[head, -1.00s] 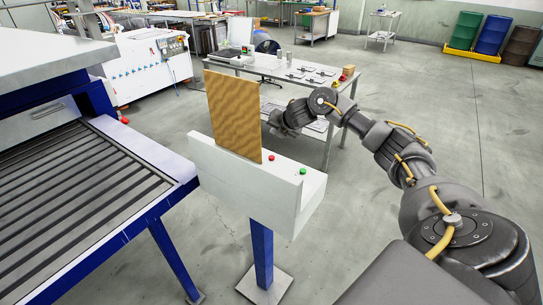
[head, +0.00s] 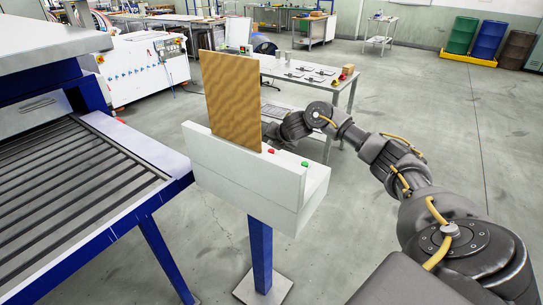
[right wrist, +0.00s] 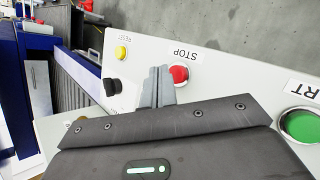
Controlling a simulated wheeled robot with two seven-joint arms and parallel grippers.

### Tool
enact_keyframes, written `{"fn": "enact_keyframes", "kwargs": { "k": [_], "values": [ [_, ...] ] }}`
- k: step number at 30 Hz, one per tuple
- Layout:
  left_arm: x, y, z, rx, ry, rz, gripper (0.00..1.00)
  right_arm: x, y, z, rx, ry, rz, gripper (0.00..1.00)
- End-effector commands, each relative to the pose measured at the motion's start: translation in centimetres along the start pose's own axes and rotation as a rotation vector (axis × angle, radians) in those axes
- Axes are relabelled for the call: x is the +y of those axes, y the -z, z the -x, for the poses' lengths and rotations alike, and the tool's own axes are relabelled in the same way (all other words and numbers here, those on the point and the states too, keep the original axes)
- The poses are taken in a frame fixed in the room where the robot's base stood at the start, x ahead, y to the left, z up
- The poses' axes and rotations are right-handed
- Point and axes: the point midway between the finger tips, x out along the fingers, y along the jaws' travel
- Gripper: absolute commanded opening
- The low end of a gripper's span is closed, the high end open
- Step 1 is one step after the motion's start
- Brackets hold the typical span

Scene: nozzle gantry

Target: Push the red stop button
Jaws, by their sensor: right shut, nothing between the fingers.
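The red stop button (head: 271,151) sits on the white control box (head: 240,165), close to the right edge of the upright brown board. It also shows in the right wrist view (right wrist: 179,75), beside an upside-down STOP label. My right gripper (right wrist: 159,80) is shut and empty, with its grey fingertips just left of the red button in that view. I cannot tell whether they touch it or how high they are above the panel. In the head view the board hides the fingertips. My left gripper is not in view.
A brown board (head: 232,100) stands upright on the box. The panel also has a green button (right wrist: 300,125), a yellow RESET button (right wrist: 121,52) and a black knob (right wrist: 112,87). A blue-framed roller conveyor (head: 80,190) stands at left, a grey table (head: 325,83) behind.

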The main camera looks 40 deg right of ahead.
Motion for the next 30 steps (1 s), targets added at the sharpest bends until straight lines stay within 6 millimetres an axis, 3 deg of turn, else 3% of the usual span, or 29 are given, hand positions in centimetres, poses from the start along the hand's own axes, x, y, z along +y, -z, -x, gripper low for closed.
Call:
{"fn": "enact_keyframes", "kwargs": {
  "k": [30],
  "values": [
    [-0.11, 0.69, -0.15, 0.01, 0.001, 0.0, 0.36, -0.06, 0.07, -0.11, 0.0, 0.0, 0.0, 0.0]
  ]
}}
